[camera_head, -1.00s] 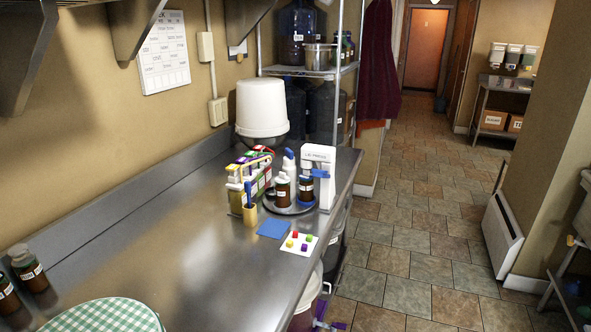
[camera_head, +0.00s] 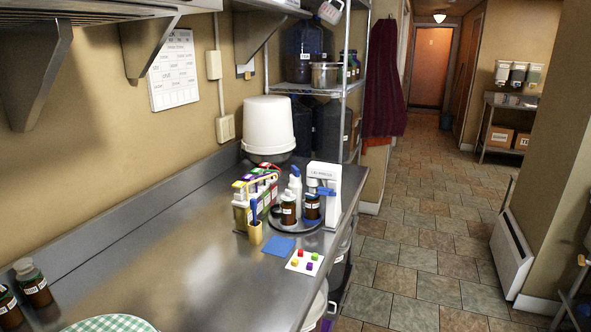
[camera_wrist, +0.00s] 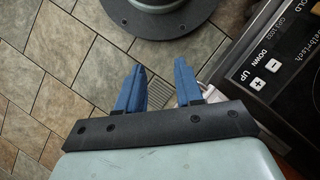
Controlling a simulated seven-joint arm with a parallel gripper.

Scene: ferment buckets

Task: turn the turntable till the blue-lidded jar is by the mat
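The round grey turntable (camera_head: 283,226) stands on the steel counter beside a white dispenser-like device. It carries small brown jars and a white bottle. A jar that seems to have a blue lid (camera_head: 312,208) is on its right side, close to the white device; the lid is small and hard to make out. A brown jar with a pale top (camera_head: 288,212) is at its front. The blue mat (camera_head: 278,246) lies flat on the counter in front of the turntable. My gripper (camera_wrist: 160,68) shows only in the wrist view, its blue fingers apart and empty, above tiled floor.
A white card with coloured blocks (camera_head: 305,262) lies right of the mat. A rack of cartons (camera_head: 255,198) and a tan holder (camera_head: 255,233) stand left of the turntable. The white device (camera_head: 325,182) stands behind it. The counter's middle (camera_head: 180,262) is clear.

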